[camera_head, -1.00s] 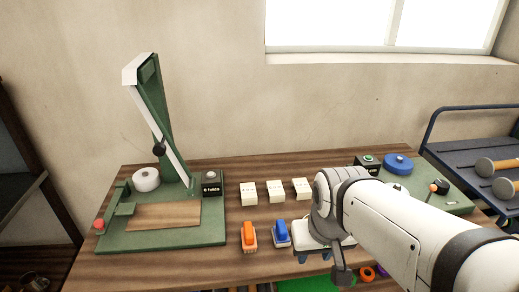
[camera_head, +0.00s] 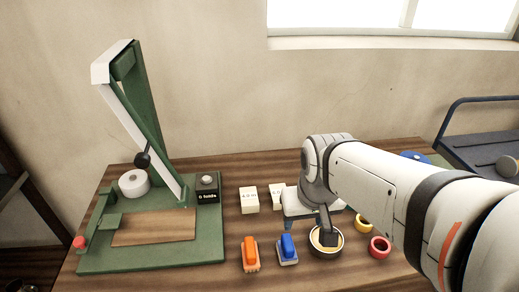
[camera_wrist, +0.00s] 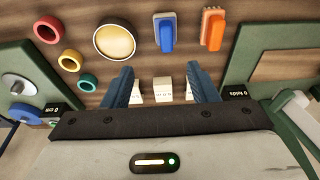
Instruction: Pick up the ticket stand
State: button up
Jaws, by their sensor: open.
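No object is plainly labelled as the ticket stand; small white blocks with printed faces are the likeliest match. In the head view one white block (camera_head: 249,199) stands clear and another (camera_head: 277,198) is partly hidden by my arm. In the wrist view there are three in a row, left (camera_wrist: 136,92), middle (camera_wrist: 163,88) and right (camera_wrist: 189,91). My gripper (camera_wrist: 163,75) is open, its blue fingers on either side of the row's span. Nothing is held. In the head view my gripper (camera_head: 310,218) is partly hidden by its own wrist.
A green folding fixture (camera_head: 150,262) stands at left with a white roll (camera_head: 134,183). An orange stapler-like tool (camera_head: 250,254) and a blue one (camera_head: 287,249) lie in front of the blocks. A round bowl (camera_wrist: 115,40) and coloured rings (camera_wrist: 70,60) lie beside them.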

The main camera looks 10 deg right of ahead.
jog(key=o, duration=0.5)
jog(key=shift+t, duration=0.3)
jog(key=w+f+b, duration=0.1)
jog(key=w, duration=0.2)
jog(key=w+f+b, duration=0.1)
jog(key=w+f, duration=0.1)
jog(key=w, duration=0.2)
jog(key=w+f+b, duration=0.1)
jog(key=w, duration=0.3)
jog(key=shift+w+d+f, duration=0.25)
jog(key=t+b, duration=0.1)
jog(key=b, duration=0.2)
send_near(278, 187)
jog(key=shift+a+f, duration=0.25)
jog(key=shift+f, duration=0.8)
jog(key=shift+w+d+x, duration=0.1)
jog(key=shift+w+x, duration=0.05)
jog(key=shift+x, duration=1.9)
jog(key=shift+w+d+x, duration=0.1)
jog(key=shift+w+x, duration=0.1)
jog(key=shift+x, duration=1.85)
